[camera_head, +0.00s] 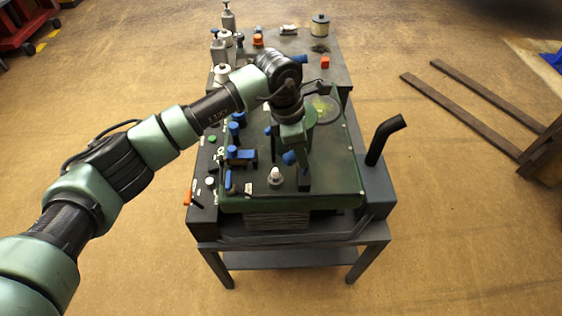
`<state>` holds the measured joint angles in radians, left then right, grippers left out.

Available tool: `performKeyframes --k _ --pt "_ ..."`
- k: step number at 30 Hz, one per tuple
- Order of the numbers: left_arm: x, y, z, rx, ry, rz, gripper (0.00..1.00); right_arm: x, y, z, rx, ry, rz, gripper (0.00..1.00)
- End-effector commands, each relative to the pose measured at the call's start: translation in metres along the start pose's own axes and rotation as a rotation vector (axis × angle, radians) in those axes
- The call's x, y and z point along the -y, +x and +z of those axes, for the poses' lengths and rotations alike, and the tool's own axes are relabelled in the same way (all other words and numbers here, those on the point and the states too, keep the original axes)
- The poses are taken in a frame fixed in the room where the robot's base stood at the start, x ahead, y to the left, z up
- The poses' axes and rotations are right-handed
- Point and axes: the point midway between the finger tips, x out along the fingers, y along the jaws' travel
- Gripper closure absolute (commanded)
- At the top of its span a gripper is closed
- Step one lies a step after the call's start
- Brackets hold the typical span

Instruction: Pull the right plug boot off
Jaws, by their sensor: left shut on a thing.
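My left gripper (304,172) points down over the front right part of the green machine deck (335,190). It is shut on a small dark thing that looks like the right plug boot; the gripper itself hides most of it. I cannot tell whether the boot still sits on its plug. A white-topped plug (275,176) stands bare and upright on the deck, just left of the gripper. My right gripper is not in view.
Blue handles (241,154) stand on the deck's left side. A black pipe (383,138) rises at the right. Bottles (228,18), an orange block (325,62) and a jar (320,25) stand on the bench behind. Dark rails (465,110) lie on the floor at right.

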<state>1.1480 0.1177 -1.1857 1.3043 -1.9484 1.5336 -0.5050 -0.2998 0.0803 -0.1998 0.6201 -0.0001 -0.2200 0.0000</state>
Motion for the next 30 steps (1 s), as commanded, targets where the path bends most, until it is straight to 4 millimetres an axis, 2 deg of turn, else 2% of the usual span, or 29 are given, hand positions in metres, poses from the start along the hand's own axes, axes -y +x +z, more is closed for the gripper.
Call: performKeyframes --k 13,19,30 --pt "-0.001 0.005 0.024 0.005 0.001 0.003 0.84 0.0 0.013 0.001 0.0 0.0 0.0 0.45" --pt "-0.001 0.006 0.029 0.004 0.001 0.002 0.84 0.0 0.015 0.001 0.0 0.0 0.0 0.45" --pt "0.0 0.018 0.048 0.003 0.001 0.002 0.84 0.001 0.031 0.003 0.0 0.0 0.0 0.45"
